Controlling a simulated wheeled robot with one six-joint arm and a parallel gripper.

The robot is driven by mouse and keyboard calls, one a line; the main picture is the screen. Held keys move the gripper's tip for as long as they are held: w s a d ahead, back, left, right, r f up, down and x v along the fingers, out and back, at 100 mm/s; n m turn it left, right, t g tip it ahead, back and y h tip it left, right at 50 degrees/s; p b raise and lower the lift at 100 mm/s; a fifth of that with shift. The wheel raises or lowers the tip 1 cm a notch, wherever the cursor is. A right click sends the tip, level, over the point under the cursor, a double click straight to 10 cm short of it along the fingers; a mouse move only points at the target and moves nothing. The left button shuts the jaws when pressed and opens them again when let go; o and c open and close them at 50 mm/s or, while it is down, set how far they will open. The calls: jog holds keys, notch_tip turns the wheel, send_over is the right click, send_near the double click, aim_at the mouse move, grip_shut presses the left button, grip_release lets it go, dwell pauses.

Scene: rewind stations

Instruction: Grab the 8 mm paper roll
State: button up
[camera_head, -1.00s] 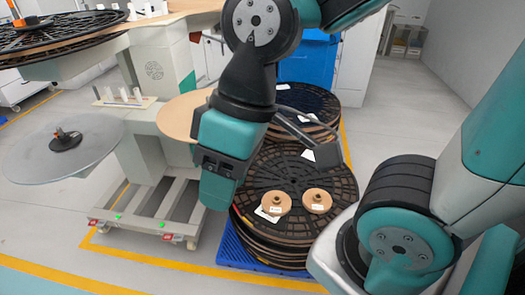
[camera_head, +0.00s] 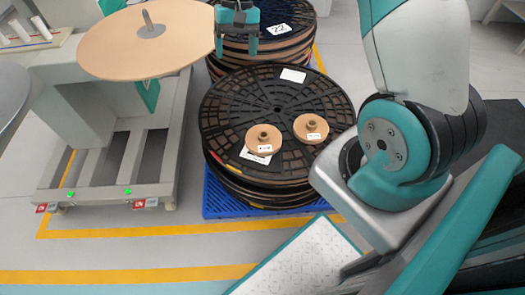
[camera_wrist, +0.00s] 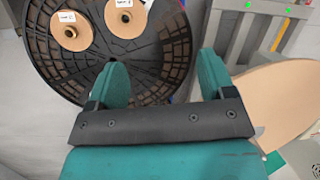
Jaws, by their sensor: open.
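Two small tan paper rolls lie flat on top of a black reel stack (camera_head: 233,100). The left roll (camera_head: 263,139) and the right roll (camera_head: 311,129) each carry a small white label, too small to read, so I cannot tell which is 8 mm. In the wrist view the rolls (camera_wrist: 126,17) and (camera_wrist: 71,31) show beyond the fingers at the upper left. My gripper (camera_head: 237,46) is at the top of the head view, beyond the rolls and above the rear stack. Its fingers (camera_wrist: 162,75) are spread wide, with nothing between them.
A rear reel stack (camera_head: 290,52) stands behind the front one. A blue pallet (camera_head: 218,203) lies under the front stack. At left stands a machine with a large tan disc (camera_head: 112,52) and a grey frame (camera_head: 112,185). White labels lie on the reels.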

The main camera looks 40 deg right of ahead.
jog(key=w+d+f+m+b, duration=0.1)
jog(key=d+f+m, duration=0.1)
jog(key=d+f, duration=0.35)
jog(key=d+f+m+g+b, duration=0.1)
jog(key=d+f+b, duration=0.1)
jog(key=f, duration=0.6)
jog(key=w+d+f+m+b, duration=0.1)
jog(key=d+f+m, duration=0.15)
jog(key=f, duration=0.35)
jog(key=b, duration=0.2)
send_near(263, 143)
jog(key=shift+w+d+f+n, duration=0.35)
jog(key=shift+w+d+f, duration=0.1)
jog(key=shift+w+f, duration=0.2)
jog(key=shift+s+b+x, duration=0.15)
jog(key=shift+b+x, duration=0.1)
jog(key=shift+x, duration=1.15)
jog(key=shift+s+b+x, duration=0.1)
jog(key=shift+b+x, duration=0.1)
jog(key=shift+x, duration=1.2)
jog(key=shift+a+r, duration=0.15)
jog(key=c, duration=1.1)
